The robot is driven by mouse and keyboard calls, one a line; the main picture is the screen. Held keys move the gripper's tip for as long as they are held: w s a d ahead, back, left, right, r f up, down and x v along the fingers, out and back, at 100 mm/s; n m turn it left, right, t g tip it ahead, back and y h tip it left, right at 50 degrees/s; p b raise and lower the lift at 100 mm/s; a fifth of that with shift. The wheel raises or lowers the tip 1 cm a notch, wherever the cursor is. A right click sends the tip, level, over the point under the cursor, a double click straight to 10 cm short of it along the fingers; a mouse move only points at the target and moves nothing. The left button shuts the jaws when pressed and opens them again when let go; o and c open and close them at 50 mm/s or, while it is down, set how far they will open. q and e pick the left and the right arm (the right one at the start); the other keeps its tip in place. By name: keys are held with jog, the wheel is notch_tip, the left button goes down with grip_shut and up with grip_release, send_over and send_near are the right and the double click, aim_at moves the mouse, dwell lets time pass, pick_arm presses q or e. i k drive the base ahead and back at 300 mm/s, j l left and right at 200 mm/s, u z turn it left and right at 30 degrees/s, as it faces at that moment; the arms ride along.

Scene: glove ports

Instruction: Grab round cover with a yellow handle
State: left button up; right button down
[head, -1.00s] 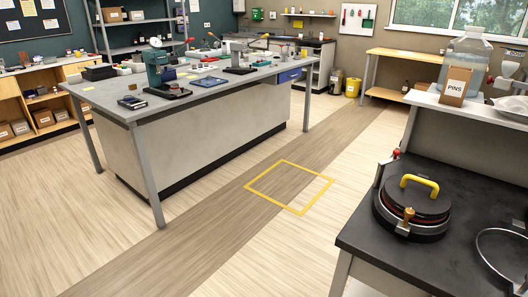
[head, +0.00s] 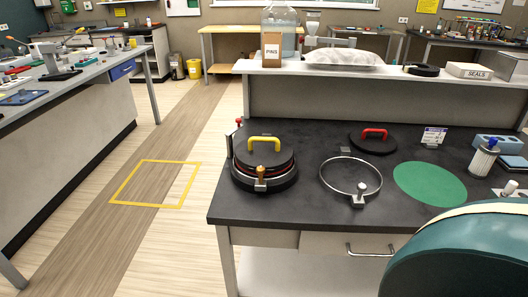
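The round black cover (head: 259,157) with a yellow handle (head: 264,141) sits on a round dark port base (head: 270,184) at the left end of the black worktop (head: 300,211). A brass-coloured clamp knob stands at its front edge and a red-tipped lever at its left. A second round black cover (head: 370,144) with a red handle lies behind and to the right. Neither of my grippers shows in the head view.
An open metal ring (head: 325,187) with a clamp and a green disc (head: 430,184) lie on the worktop. A raised white shelf (head: 330,69) runs behind. A large dark green rounded body fills the lower right. Floor is clear at left.

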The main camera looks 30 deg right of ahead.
aim_at(271, 153)
jog(key=j+z, duration=0.15)
jog(key=z, duration=1.1)
